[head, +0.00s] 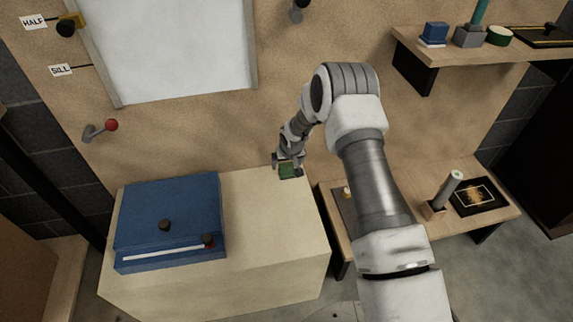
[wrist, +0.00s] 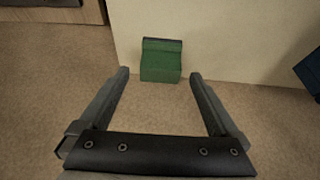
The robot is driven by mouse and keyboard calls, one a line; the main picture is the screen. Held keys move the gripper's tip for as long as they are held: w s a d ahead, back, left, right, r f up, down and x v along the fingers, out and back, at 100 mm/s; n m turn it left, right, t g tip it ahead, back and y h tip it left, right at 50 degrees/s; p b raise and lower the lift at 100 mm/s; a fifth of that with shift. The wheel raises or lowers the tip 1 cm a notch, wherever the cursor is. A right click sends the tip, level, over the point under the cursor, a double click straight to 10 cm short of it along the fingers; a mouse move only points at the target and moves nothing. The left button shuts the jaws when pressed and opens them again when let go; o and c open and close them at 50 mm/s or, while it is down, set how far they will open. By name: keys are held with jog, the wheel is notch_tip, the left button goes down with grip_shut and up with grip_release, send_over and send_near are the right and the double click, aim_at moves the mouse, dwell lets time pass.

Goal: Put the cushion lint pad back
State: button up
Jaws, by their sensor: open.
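A small green block with a dark strip along one edge, likely the cushion lint pad (head: 288,171), sits on the cream box top (head: 262,215) close to the wall panel. The wrist view also shows the green pad (wrist: 161,65), ahead between my two fingertips and near the line where cream surface and panel meet. My gripper (head: 288,163) is open right at the pad, with a finger to either side in the wrist view. No clear contact shows, and the gripper partly hides the pad in the head view.
A blue cushion-like block (head: 170,215) with a white strip and dark knobs lies on the box's left. An upper shelf (head: 480,48) holds several small tools. A lower bench (head: 400,228) is right. A red-knobbed lever (head: 111,125) projects from the wall.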

jog(key=p+v, duration=0.2)
jog(key=v, duration=0.7)
jog(key=s+d+r, duration=0.1)
jog(key=d+r, duration=0.1)
jog(key=r, duration=0.5)
jog(key=s+d+r, duration=0.2)
jog(key=r, duration=0.5)
jog(key=s+d+r+m+t+h, duration=0.1)
jog(key=s+d+r, duration=0.2)
jog(key=s+r, duration=0.4)
jog(key=s+d+r+h, duration=0.1)
jog(key=s+d+r, duration=0.2)
jog(key=s+r, duration=0.5)
jog(key=s+d+r, duration=0.1)
jog(key=s+r, duration=0.2)
jog(key=s, duration=0.6)
jog(key=s+d+r+m+y, duration=0.1)
jog(key=s+r, duration=0.2)
jog(key=s, duration=0.6)
jog(key=shift+s+d+r, duration=0.15)
jog(key=shift+s+r, duration=0.15)
notch_tip(320, 180, up, 20)
jog(key=p, duration=1.9)
jog(key=shift+f+p, duration=0.15)
jog(key=shift+p, duration=0.2)
